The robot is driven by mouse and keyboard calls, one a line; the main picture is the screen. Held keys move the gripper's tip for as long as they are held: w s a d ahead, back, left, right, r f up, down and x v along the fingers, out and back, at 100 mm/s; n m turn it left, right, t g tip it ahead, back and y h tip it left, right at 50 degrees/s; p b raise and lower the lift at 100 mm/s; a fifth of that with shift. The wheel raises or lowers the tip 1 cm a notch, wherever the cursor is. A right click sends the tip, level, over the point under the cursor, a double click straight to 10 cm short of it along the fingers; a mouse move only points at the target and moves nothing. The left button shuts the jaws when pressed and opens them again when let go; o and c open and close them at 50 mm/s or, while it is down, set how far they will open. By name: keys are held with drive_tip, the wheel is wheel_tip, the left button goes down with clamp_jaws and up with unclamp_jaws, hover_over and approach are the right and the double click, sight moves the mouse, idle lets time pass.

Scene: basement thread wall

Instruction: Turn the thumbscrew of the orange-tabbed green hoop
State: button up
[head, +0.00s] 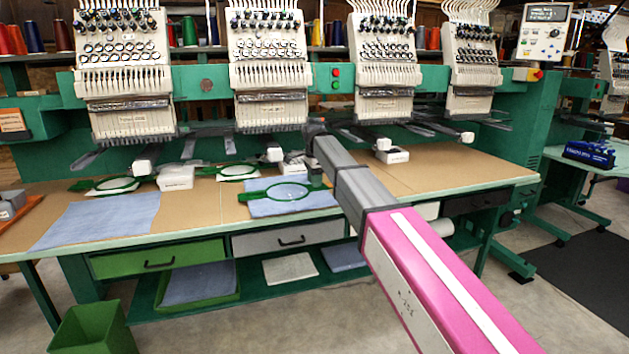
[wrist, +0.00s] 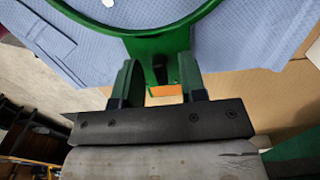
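The green hoop (head: 283,180) lies on a blue cloth on the table, with part of it behind my arm in the head view. In the wrist view its green rim (wrist: 185,24) curves across the top, with a bracket and a dark thumbscrew (wrist: 159,70) pointing toward me. An orange patch (wrist: 165,90), apparently the tab, shows below the screw. My gripper (wrist: 158,75) is open, with one dark green finger on each side of the screw. Gaps show between the fingers and the screw. The fingertips are hidden behind my arm in the head view.
Two other green hoops (head: 120,184) (head: 238,170) lie to the left, near white boxes (head: 176,178). Embroidery heads (head: 268,65) overhang the table's back. Another blue cloth (head: 97,218) lies at left. Bare brown tabletop (head: 440,168) shows at right.

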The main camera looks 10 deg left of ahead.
clamp_jaws()
